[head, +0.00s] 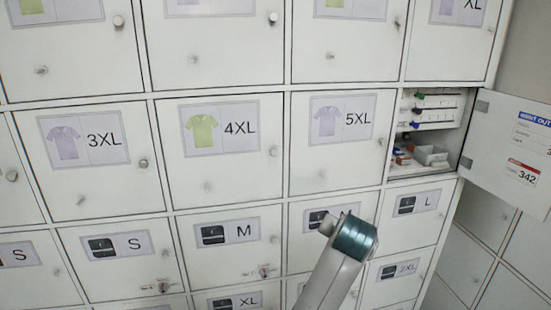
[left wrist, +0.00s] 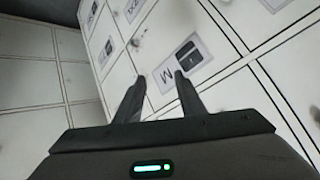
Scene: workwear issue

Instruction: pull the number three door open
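No door in view carries a readable plain number three. A closed white door (head: 95,180) labelled 3XL has a shirt picture and a round knob (head: 143,163) at its right side. A small door (head: 228,258) labelled M is closed, with a lock and what looks like a key (head: 264,271). In the left wrist view, my left gripper (left wrist: 159,80) is open and empty, its fingers in front of the doors near an M label (left wrist: 180,65). Whether it touches a door cannot be told. My right gripper is not in view.
At the right, an open door (head: 513,150) marked 342 swings out from a compartment (head: 452,148) holding small boxes and coloured items. Closed doors with knobs fill the rest of the wall. A link of my own arm covers part of the lower doors.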

